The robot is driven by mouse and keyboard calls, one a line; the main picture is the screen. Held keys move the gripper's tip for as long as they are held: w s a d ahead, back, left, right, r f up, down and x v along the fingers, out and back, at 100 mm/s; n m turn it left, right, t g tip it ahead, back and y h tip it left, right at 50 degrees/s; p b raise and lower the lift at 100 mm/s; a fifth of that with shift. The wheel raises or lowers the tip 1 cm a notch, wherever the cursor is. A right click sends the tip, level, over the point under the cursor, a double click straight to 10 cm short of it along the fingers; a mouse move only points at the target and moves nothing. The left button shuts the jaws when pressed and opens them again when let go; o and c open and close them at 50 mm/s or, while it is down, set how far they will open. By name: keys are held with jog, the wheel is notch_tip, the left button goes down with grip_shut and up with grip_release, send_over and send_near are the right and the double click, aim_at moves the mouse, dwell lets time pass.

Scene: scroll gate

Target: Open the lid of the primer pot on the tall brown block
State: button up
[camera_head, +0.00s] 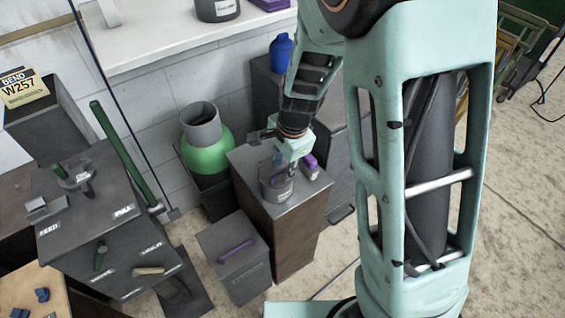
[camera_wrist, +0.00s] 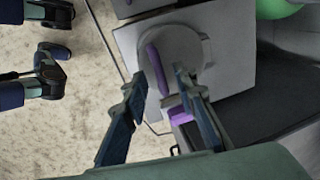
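The tall brown block (camera_head: 297,232) stands right of centre in the head view, with a grey top. The grey primer pot (camera_head: 275,187) stands on that top. In the wrist view the pot's round grey lid (camera_wrist: 188,45) bears a purple bar handle (camera_wrist: 157,70). My gripper (camera_wrist: 160,78) is open, pointing at the lid, with a finger on each side of the handle's near end in the picture. Whether it touches the handle I cannot tell. In the head view my gripper (camera_head: 284,158) is above the pot and partly hides the lid. The lid looks shut.
A purple item (camera_head: 310,166) lies beside the pot and shows by the right finger (camera_wrist: 180,115). A low grey box (camera_head: 236,256) with a purple bar stands in front. A green bottle (camera_head: 207,150) stands behind, left. A grey cabinet with levers (camera_head: 85,215) is at left.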

jog(key=shift+f, duration=0.15)
jog(key=shift+c, duration=0.3)
grip_shut()
